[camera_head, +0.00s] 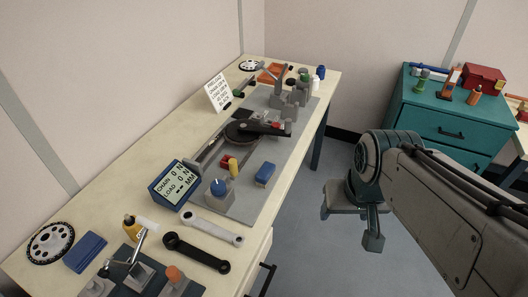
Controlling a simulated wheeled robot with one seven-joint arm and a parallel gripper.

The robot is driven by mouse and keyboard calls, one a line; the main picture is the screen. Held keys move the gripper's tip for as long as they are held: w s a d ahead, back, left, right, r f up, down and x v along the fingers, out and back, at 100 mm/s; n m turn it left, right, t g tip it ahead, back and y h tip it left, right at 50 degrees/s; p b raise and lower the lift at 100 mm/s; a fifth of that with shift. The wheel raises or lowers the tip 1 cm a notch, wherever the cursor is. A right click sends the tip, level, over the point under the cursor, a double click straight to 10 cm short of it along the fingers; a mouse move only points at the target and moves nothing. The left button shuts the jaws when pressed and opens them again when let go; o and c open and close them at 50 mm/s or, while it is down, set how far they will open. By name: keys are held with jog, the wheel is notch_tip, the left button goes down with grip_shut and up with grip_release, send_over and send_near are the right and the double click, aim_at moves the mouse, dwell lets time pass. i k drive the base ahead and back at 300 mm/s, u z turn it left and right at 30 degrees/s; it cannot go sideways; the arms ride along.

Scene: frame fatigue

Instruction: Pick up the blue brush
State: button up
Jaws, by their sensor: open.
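A flat blue item (85,253) lies on the table at the near left, beside a black-and-white toothed disc. No bristles can be made out, so I cannot tell which of the two is the brush. My gripper (349,224) is open and empty. It hangs over the floor to the right of the table, apart from both blue items, and part of it is hidden by my arm.
The grey plate (240,207) bears a blue-topped post (219,187), a red-and-yellow piece and a dark clamp-like mechanism. A display box (174,184), wrenches (196,252) and a bottle stand nearer. A teal cabinet (440,118) stands at the right. The floor between is clear.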

aim_at(263, 177)
jog(key=z, duration=0.55)
jog(key=k, duration=0.65)
jog(key=z, duration=0.7)
jog(key=i, duration=0.95)
jog(key=u, duration=0.9)
jog(key=i, duration=0.9)
jog(key=u, duration=0.95)
